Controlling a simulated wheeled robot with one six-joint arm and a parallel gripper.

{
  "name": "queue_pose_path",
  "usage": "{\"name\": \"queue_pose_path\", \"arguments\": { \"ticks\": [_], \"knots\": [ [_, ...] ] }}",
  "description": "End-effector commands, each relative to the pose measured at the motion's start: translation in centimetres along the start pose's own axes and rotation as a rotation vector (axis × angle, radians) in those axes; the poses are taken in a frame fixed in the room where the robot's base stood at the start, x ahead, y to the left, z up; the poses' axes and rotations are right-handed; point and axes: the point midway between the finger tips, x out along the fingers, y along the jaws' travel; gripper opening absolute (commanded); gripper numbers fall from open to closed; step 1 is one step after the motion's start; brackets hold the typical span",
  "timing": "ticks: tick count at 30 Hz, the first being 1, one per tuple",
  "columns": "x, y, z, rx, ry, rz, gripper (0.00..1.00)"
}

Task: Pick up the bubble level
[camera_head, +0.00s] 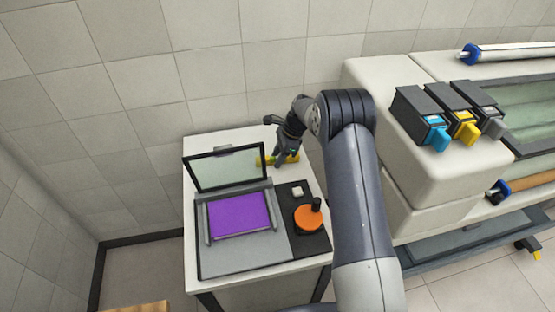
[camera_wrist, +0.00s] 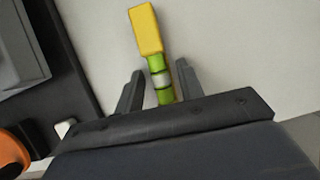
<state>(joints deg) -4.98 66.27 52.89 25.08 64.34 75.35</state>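The bubble level is a yellow bar with a bright green and clear vial section. In the wrist view the bubble level (camera_wrist: 147,30) runs from the top middle down between the two fingers of my gripper (camera_wrist: 159,80). The fingers are open, one on each side of the green section, with a narrow gap on each side. The lower end of the level is hidden behind the gripper body.
A device with a purple pad (camera_head: 238,214) and a raised framed lid (camera_head: 226,168) fills most of the white table (camera_head: 190,262). An orange knob (camera_head: 309,218) stands at its right. A large printer (camera_head: 400,150) with several cartridges stands to the right. Tiled walls close in behind.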

Motion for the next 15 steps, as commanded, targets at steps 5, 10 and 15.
{"name": "queue_pose_path", "arguments": {
  "ticks": [5, 10, 15],
  "knots": [
    [-0.03, -0.01, 0.01, 0.000, 0.000, 0.000, 0.21],
    [-0.04, -0.01, 0.01, 0.000, 0.000, 0.000, 0.07],
    [-0.07, -0.02, 0.02, 0.000, 0.000, -0.001, 0.00]
  ]
}}
